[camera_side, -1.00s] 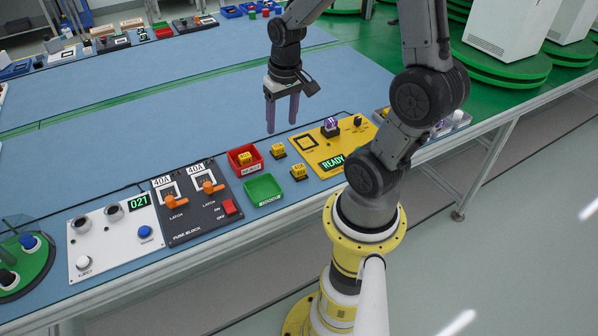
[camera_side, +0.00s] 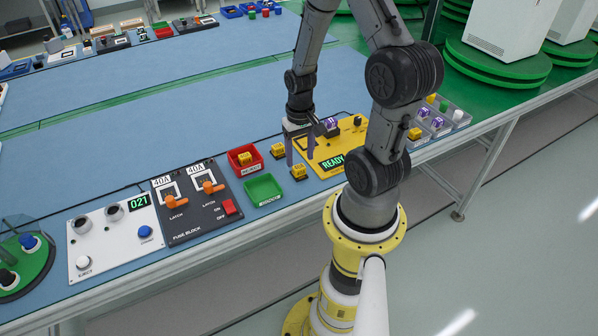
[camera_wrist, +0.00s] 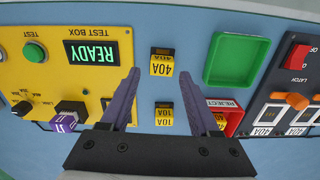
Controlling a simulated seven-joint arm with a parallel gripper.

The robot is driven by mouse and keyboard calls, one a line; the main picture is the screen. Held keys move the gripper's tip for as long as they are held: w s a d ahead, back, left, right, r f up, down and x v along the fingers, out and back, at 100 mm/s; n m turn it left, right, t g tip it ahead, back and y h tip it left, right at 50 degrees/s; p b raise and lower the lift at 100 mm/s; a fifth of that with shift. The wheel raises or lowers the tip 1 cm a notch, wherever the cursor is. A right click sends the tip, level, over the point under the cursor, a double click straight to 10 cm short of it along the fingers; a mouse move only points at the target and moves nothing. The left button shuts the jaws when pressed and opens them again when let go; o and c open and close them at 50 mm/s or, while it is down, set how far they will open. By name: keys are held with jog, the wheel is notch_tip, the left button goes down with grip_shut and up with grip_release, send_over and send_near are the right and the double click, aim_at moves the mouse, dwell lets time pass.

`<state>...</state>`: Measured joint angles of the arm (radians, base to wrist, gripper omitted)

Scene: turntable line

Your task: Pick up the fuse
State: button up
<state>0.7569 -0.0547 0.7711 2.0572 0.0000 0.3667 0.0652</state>
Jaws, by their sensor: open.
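A yellow fuse marked 40A (camera_wrist: 162,62) lies on the blue mat beside the test box, and it also shows in the side view (camera_side: 299,172). A second yellow fuse marked 10A (camera_wrist: 164,115) lies behind it, also in the side view (camera_side: 278,150). Another yellow fuse (camera_side: 244,158) sits in the red reject bin (camera_side: 238,169). My gripper (camera_side: 300,161) is open and empty, pointing down above the mat near the two loose fuses. In the wrist view its purple fingers (camera_wrist: 162,76) stand apart on either side of the loose fuses' column.
The yellow test box (camera_side: 343,149) reads READY and has a purple part (camera_side: 331,125) on it. An empty green tray (camera_side: 264,190) and the dark fuse block (camera_side: 197,218) lie left. A grey divided tray (camera_side: 461,122) with yellow and purple pieces stands right.

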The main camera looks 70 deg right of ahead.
aim_at(299, 167)
jog(key=shift+w+a+f, duration=0.1)
jog(key=shift+w+f, duration=0.05)
jog(key=shift+f, duration=2.2)
grip_shut()
